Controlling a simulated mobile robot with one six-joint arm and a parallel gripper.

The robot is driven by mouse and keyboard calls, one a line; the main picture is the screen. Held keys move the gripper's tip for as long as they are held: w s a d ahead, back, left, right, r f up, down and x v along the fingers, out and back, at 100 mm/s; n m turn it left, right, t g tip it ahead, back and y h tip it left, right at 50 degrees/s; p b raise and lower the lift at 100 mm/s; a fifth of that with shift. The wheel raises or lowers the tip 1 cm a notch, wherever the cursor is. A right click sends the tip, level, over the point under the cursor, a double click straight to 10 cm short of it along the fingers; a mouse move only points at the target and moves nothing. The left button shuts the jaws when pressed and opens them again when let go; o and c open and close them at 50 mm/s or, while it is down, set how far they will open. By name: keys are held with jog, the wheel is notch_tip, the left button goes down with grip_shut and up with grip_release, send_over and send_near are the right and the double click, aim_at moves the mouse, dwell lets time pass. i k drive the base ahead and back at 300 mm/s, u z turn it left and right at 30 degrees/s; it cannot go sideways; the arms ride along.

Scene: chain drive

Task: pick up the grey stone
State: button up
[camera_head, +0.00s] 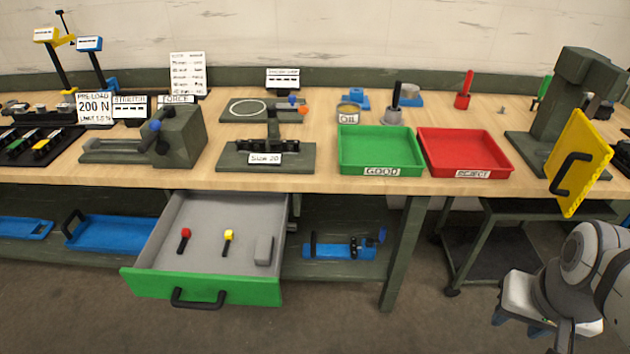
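The grey stone (263,251) is a small upright-looking grey block in the right part of an open drawer (200,258). The drawer has a grey inside and a green front with a black handle. A yellow-headed piece (228,240) and a red-headed piece (184,240) lie to the left of the stone. My gripper (520,325) is at the lower right, far from the drawer, with a white body and blue finger parts. Its fingers show only in part, so I cannot tell whether they are apart. I see nothing held in it.
The wooden bench (330,180) stands above the drawer. On it are a green tray (345,160), a red tray (425,160) and several fixtures. A bench leg (405,255) and a low cart (490,225) stand between drawer and gripper. Floor in front is clear.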

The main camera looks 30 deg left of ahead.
aim_at(265, 243)
jog(key=u, duration=1.7)
jog(key=k, duration=1.15)
jog(key=z, duration=0.6)
jog(key=i, duration=2.35)
jog(key=u, duration=0.8)
jog(key=k, duration=0.9)
jog(key=u, duration=0.15)
